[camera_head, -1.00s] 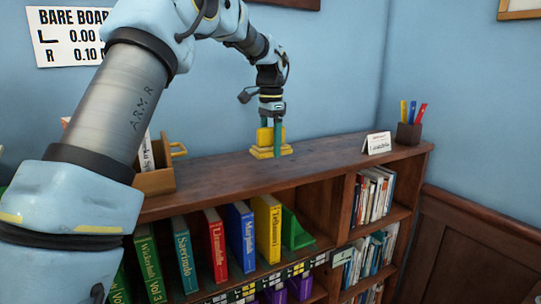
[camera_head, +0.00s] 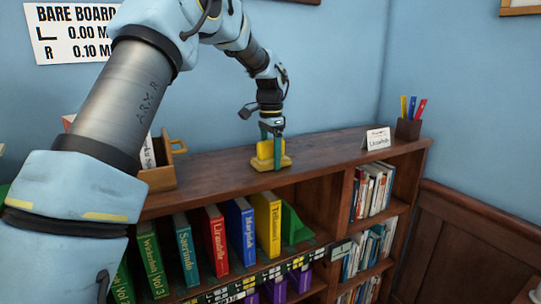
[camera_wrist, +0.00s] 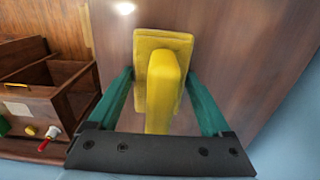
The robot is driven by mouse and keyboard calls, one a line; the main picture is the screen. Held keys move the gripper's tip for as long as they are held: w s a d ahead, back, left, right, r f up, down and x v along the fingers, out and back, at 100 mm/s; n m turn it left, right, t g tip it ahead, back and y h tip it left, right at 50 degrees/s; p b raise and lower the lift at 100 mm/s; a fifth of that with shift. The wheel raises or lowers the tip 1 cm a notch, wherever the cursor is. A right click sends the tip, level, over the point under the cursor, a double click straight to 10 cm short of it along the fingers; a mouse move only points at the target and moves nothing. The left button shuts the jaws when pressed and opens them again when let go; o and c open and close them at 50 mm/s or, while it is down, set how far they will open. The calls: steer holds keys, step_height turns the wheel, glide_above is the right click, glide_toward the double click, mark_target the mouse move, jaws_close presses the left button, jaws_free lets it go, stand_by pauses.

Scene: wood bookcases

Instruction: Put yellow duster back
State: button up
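The yellow duster (camera_head: 264,151), a block-shaped grip on a flat yellow base, stands on top of the bookcase (camera_head: 215,174). My gripper (camera_head: 271,148) points down over it, with green fingers on either side of its grip. In the wrist view, the duster (camera_wrist: 160,92) lies between the two widely spaced fingers (camera_wrist: 162,95), with a gap on each side of the grip. The gripper is open and holds nothing. The lower part of the grip is cut off by the gripper's dark crossbar.
A wooden box (camera_head: 158,178) with cards stands left of the duster. A white sign (camera_head: 377,139) and a pen cup (camera_head: 408,129) stand at the right end. Coloured books (camera_head: 216,240) fill the shelf below. The top between duster and sign is clear.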

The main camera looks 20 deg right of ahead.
mark_target(271, 140)
steer(key=shift+o, duration=1.1)
steer(key=r+b, duration=0.2)
steer(key=r, duration=0.3)
steer(key=r+b, duration=0.1)
steer(key=r, duration=0.5)
steer(key=shift+w+d+r+b, duration=0.2)
steer(key=shift+r+b, duration=0.1)
steer(key=shift+b, duration=0.1)
